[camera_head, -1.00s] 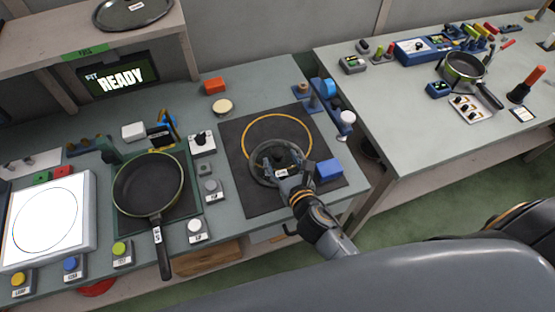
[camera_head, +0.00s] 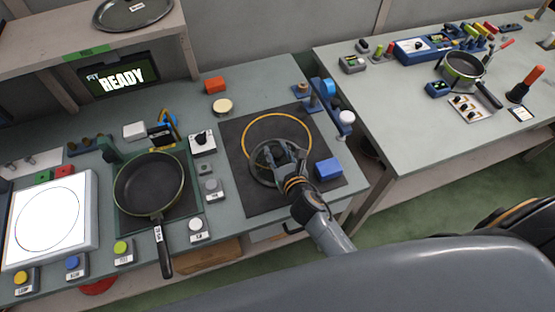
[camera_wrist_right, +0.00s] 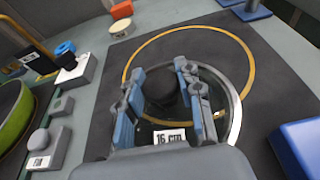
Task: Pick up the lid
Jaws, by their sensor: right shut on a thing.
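The lid (camera_head: 256,177) is a round clear disc with a grey rim and a dark knob. It lies on the dark mat (camera_head: 238,200), over the front part of the yellow ring. In the right wrist view, the lid (camera_wrist_right: 237,110) carries a white "16 cm" label. My right gripper (camera_head: 274,151) comes down from above and is shut on the lid's knob. In the wrist view, the fingers of my right gripper (camera_wrist_right: 161,76) stand on either side of the dark knob. I cannot tell any gap under the lid. My left gripper is not in view.
A blue block (camera_head: 328,168) sits close to the lid on the right. A black pan (camera_head: 148,183) stands to the left, with small button boxes between. Blue fixtures (camera_head: 328,92) line the table's right side. A second table (camera_head: 400,130) stands beyond a gap.

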